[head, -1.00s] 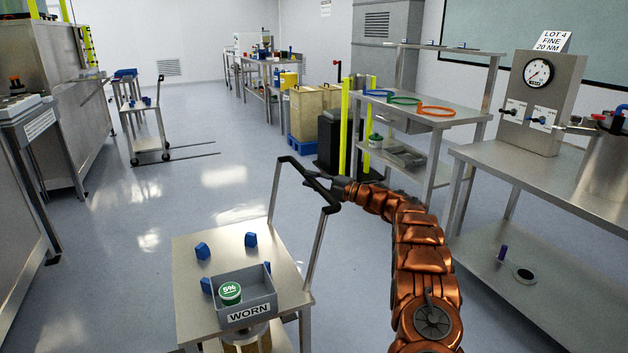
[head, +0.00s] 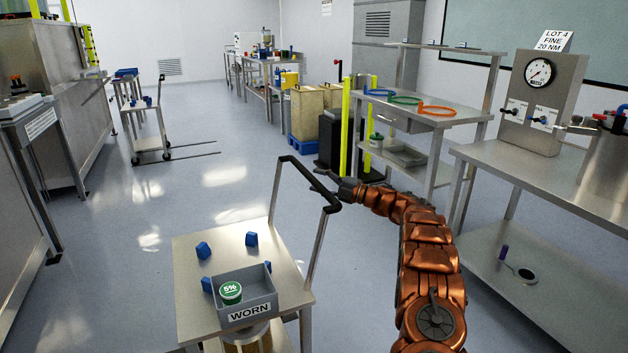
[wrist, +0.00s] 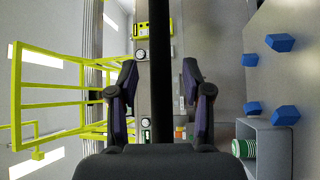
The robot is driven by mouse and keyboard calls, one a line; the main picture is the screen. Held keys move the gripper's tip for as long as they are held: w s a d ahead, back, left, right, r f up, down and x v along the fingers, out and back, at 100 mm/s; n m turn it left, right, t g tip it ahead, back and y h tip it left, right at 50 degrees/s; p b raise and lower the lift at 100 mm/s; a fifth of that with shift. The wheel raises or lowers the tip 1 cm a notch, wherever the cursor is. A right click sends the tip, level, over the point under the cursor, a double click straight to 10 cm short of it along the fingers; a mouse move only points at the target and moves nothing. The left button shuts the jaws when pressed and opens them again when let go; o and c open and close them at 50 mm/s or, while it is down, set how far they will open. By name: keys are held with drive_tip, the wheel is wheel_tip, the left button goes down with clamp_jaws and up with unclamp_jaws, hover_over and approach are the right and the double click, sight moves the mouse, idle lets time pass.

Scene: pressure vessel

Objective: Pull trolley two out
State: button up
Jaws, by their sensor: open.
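A steel trolley with a black push handle (head: 308,182) stands in front of me. Its top (head: 186,262) carries several blue blocks and a grey bin labelled WORN (head: 247,309) with a green-lidded 5% tub (head: 231,292). No trolley number is readable. My gripper (head: 345,188) is at the right end of the handle. In the wrist view my gripper (wrist: 160,100) is open, and the dark handle bar (wrist: 160,50) runs between the fingers with gaps on both sides. A second trolley (head: 148,128) with blue blocks stands farther back on the left.
A steel bench with a gauge box (head: 540,100) stands close on the right. A table with coloured rings (head: 405,100) and a yellow post (head: 345,130) stand beyond my gripper. Steel cabinets (head: 75,100) line the left. The floor (head: 120,220) between is clear.

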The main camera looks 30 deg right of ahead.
drive_tip(key=v, duration=1)
idle(0.3)
